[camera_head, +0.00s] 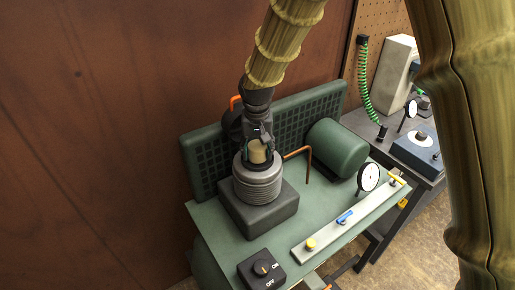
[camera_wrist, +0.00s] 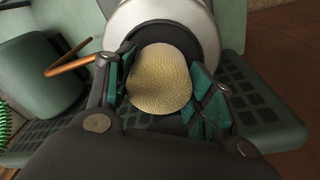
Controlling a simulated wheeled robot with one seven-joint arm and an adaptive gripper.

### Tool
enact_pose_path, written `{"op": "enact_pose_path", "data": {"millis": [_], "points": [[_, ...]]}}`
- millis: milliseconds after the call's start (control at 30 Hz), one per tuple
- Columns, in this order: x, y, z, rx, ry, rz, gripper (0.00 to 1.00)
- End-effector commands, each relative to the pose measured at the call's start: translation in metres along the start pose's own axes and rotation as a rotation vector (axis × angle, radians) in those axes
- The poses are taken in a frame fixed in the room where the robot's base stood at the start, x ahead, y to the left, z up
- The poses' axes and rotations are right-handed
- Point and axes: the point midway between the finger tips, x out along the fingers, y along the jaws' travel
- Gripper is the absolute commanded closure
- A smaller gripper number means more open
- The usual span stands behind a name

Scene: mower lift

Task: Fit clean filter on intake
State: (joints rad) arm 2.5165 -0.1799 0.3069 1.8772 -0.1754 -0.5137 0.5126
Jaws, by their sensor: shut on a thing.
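My gripper (camera_head: 257,152) points down over the grey ribbed cylinder (camera_head: 258,183) of the compressor unit. It is shut on a pale yellow, mesh-textured filter (camera_head: 257,150). The filter also shows in the wrist view (camera_wrist: 160,80), between the two green-padded fingers (camera_wrist: 162,92). In the wrist view a light grey round body with a dark ring (camera_wrist: 203,22) lies right behind the filter. In the head view the filter is just above or at the cylinder's top. The intake is hidden by the filter and fingers, so I cannot tell whether they touch.
A green grille panel (camera_head: 300,115), a bent copper pipe (camera_head: 307,160) and a green tank (camera_head: 338,148) stand close by. A dial gauge (camera_head: 369,177), a valve strip (camera_head: 345,217) and an on/off switch box (camera_head: 261,269) are at the front. A brown wall (camera_head: 90,130) is at left.

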Motion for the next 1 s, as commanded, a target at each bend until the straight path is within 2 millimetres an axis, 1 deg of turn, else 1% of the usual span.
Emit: {"op": "enact_pose_path", "data": {"millis": [233, 267, 300, 667, 1000], "points": [[0.004, 0.0, 0.001, 0.0, 0.0, 0.0, 0.67], [0.004, 0.0, 0.0, 0.0, 0.0, 0.0, 0.41], [0.004, 0.0, 0.0, 0.0, 0.0, 0.0, 0.38], [0.002, 0.0, 0.0, 0.0, 0.0, 0.0, 0.38], [-0.017, 0.0, 0.0, -0.001, 0.001, 0.0, 0.38]]}}
